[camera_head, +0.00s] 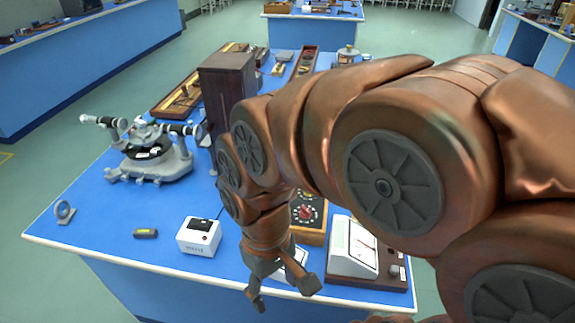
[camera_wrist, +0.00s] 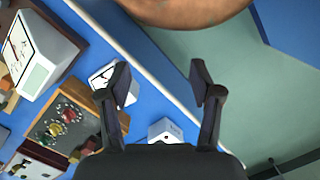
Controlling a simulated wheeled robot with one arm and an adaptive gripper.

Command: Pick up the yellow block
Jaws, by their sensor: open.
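I cannot make out a plain yellow block for certain. A small yellowish piece (camera_head: 277,69) lies far back on the blue bench, and a small dark block with a yellow mark (camera_head: 146,233) lies near the front left. My gripper (camera_head: 284,294) points down at the bench's front edge, well to the right of the dark block. In the wrist view my gripper (camera_wrist: 160,80) has its two fingers wide apart with nothing held between them. Neither candidate shows clearly in the wrist view.
The blue bench (camera_head: 100,262) holds a grey spectrometer (camera_head: 150,160), a tall dark wooden box (camera_head: 228,88), a white box (camera_head: 199,236), a dial box (camera_head: 312,212) and a white meter (camera_head: 352,247). The front left is mostly clear.

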